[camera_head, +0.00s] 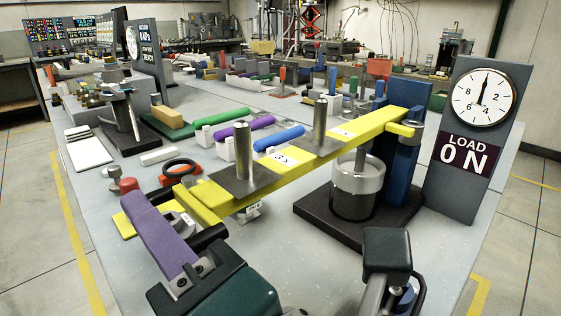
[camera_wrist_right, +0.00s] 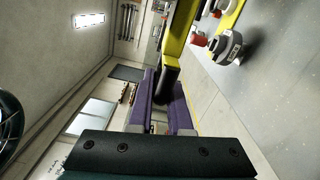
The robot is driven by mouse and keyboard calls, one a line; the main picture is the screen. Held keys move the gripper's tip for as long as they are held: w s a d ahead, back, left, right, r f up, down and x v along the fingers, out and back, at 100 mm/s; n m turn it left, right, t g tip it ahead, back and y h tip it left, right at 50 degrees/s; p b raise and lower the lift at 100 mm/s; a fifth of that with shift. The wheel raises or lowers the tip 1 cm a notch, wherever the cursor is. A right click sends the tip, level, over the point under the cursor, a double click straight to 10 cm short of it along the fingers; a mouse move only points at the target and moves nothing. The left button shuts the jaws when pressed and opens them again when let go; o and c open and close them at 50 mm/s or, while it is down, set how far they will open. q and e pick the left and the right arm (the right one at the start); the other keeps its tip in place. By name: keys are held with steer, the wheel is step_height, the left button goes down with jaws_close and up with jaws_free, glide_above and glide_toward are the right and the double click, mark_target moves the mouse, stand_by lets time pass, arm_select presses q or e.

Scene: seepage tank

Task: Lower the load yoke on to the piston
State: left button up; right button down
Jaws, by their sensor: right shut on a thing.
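The load yoke is a long yellow beam (camera_head: 290,160) running from the lower left to the blue upright (camera_head: 405,155) in the head view. Two grey plates with posts sit on it. My right gripper (camera_head: 165,238), with purple fingers, is shut on the black grip at the yoke's near end. In the wrist view the black grip (camera_wrist_right: 166,88) is between the purple fingers and the yellow beam (camera_wrist_right: 178,35) extends beyond. The piston, a silver cylinder with a rod (camera_head: 358,178), stands under the beam on a black base. Whether rod and beam touch is unclear. My left gripper is not in view.
A panel (camera_head: 470,140) with a dial and the words LOAD ON stands right of the blue upright. A red-topped knob (camera_head: 128,184) and a black and orange ring (camera_head: 182,171) lie near the yoke's near end. Coloured cylinders lie behind the beam.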

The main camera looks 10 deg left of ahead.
steer(key=shift+w+d, duration=0.1)
steer(key=shift+w, duration=0.05)
steer(key=c, duration=0.9)
jaws_free()
steer(key=shift+o, duration=0.2)
steer(key=v, duration=1)
